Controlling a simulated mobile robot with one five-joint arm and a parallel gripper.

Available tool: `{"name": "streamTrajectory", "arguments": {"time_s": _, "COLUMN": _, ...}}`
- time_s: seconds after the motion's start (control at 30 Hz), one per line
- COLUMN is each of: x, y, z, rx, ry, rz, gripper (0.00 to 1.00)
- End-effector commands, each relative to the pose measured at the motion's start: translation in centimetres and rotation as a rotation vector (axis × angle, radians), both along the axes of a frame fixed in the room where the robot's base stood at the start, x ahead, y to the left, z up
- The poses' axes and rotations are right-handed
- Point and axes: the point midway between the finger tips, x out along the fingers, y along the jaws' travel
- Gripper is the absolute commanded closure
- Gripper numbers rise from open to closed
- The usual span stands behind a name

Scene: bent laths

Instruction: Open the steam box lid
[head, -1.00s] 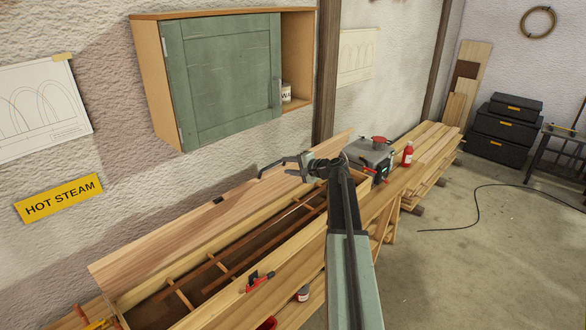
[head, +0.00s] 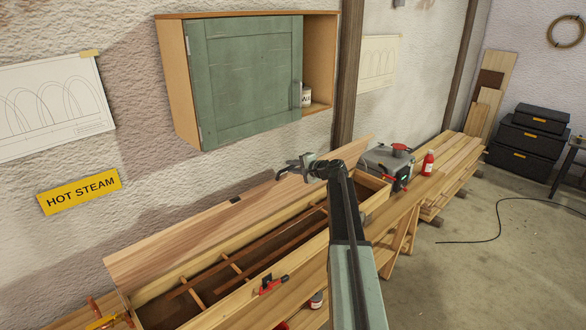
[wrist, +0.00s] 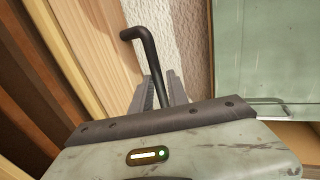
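The steam box (head: 215,313) is a long wooden trough below the wall, with thin rails inside. Its lid (head: 180,239) is a long board standing up along the back side, tilted back towards the wall, so the box is open. A small dark fitting (head: 235,199) sits on the lid's upper edge.
A green-doored wall cabinet (head: 245,80) with a white can (head: 306,96) hangs above. A grey machine (head: 385,168) and a red bottle (head: 428,163) stand to the right. A red clamp (head: 268,285) is on the box's front.

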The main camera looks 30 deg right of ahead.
Motion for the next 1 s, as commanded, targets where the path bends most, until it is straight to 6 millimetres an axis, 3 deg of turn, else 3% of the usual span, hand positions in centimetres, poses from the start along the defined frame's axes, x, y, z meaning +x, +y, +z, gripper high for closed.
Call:
{"name": "streamTrajectory", "arguments": {"time_s": 0.27, "x": 0.2, "y": 0.1, "z": 0.1, "rx": -0.001, "ry": 0.0, "rz": 0.001, "gripper": 1.0}}
{"name": "streamTrajectory", "arguments": {"time_s": 0.7, "x": 6.9, "y": 1.7, "z": 1.9, "rx": -0.001, "ry": 0.0, "rz": 0.003, "gripper": 1.0}}
{"name": "streamTrajectory", "arguments": {"time_s": 1.0, "x": 8.0, "y": 2.0, "z": 1.8, "rx": -0.001, "ry": 0.0, "rz": 0.003, "gripper": 1.0}}
